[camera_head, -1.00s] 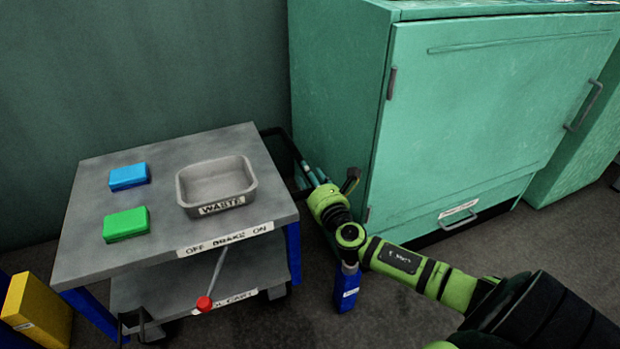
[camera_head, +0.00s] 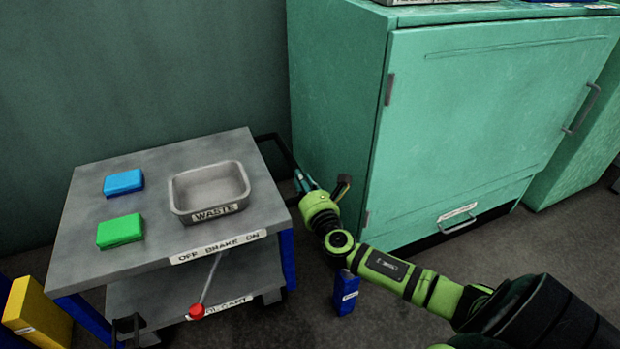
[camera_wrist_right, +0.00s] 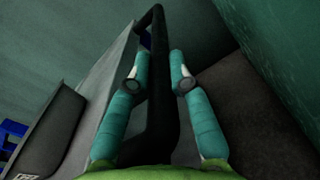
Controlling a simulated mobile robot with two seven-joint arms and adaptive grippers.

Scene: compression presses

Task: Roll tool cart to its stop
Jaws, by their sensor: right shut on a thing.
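The tool cart (camera_head: 150,238) has a grey top, a lower shelf and blue legs, and stands at the left. Its black push handle (camera_head: 283,150) sticks out on the right side, toward the green cabinet. My right gripper (camera_head: 303,182) is at this handle. In the right wrist view its teal fingers (camera_wrist_right: 160,80) are on either side of the black handle bar (camera_wrist_right: 158,120), shut on it. A brake lever with a red knob (camera_head: 197,312) hangs at the cart's front, under a label reading OFF BRAKE ON. The left gripper is not in view. No stop can be made out.
A grey WASTE tray (camera_head: 210,190), a blue block (camera_head: 123,183) and a green block (camera_head: 120,230) sit on the cart top. The green cabinet (camera_head: 470,130) stands close at right. A yellow box (camera_head: 36,318) is at lower left, a small blue box (camera_head: 346,291) on the floor.

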